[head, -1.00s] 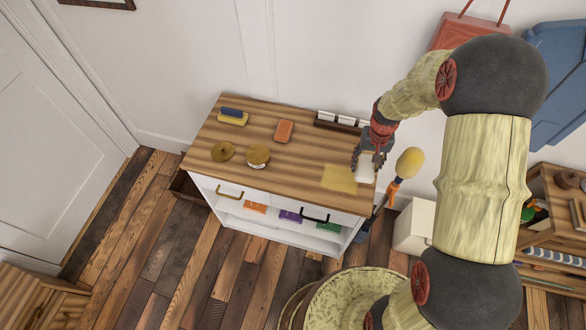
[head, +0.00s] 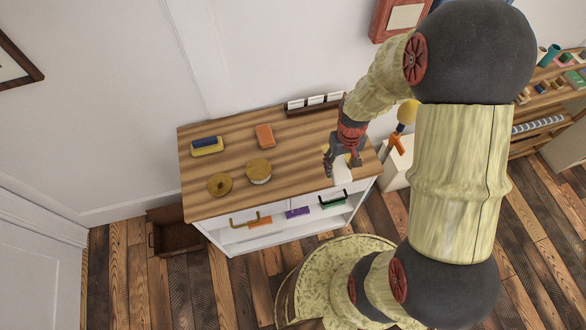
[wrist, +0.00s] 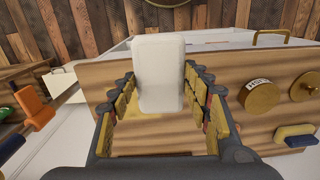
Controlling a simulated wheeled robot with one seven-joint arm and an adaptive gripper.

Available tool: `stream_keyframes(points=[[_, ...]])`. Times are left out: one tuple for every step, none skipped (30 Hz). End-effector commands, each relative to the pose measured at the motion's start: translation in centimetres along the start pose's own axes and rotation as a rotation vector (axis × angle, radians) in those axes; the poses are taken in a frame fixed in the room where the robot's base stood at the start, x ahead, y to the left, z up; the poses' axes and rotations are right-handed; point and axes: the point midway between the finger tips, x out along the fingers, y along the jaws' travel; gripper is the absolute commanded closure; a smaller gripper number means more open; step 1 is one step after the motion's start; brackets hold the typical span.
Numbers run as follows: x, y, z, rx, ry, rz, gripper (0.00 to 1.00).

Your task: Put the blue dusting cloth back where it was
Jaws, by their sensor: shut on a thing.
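My gripper (head: 341,168) is over the front right part of the wooden dresser top (head: 225,165). It is shut on a white rounded block (wrist: 158,75), which stands between the fingers in the wrist view. A flat yellow patch (wrist: 150,133) shows on the wood below the block; I cannot tell whether the block touches it. I see nothing that is clearly a blue dusting cloth. The nearest blue thing is the top of a blue and yellow block (head: 206,146) at the dresser's back left; it also shows in the wrist view (wrist: 296,134).
An orange block (head: 264,135), two round brass-coloured pieces (head: 219,185) and a dark rack with white pieces (head: 313,103) share the top. An orange-handled, yellow-headed tool (head: 398,143) stands at its right. A brown box (head: 178,238) is lower left.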

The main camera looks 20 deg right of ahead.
Motion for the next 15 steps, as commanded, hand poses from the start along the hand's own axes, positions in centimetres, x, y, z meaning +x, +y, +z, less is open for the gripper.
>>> stream_keyframes(points=[[0.0,0.0,0.1,-0.014,0.001,0.0,0.72],[0.1,0.0,0.1,-0.023,0.001,0.0,0.72],[0.1,-0.1,-0.1,-0.033,0.001,0.0,0.72],[0.2,-0.2,-0.2,-0.038,0.0,0.0,0.72],[0.3,-0.3,-0.4,-0.043,0.0,0.0,0.72],[0.6,-0.7,-0.7,-0.048,-0.001,0.0,0.72],[0.8,-1.0,-1.1,-0.051,-0.001,0.0,0.72],[1.0,-1.3,-1.5,-0.052,-0.001,0.0,0.72],[1.4,-1.9,-2.1,-0.052,-0.001,0.0,0.72],[1.8,-2.3,-2.6,-0.053,-0.001,0.0,0.72],[2.1,-2.8,-3.2,-0.053,-0.001,0.0,0.72],[2.5,-3.4,-3.8,-0.053,-0.001,0.0,0.72],[2.8,-3.8,-4.4,-0.052,-0.001,0.0,0.72],[3.1,-4.2,-4.9,-0.052,-0.002,0.0,0.72],[3.5,-4.8,-5.5,-0.052,-0.001,0.0,0.72]])
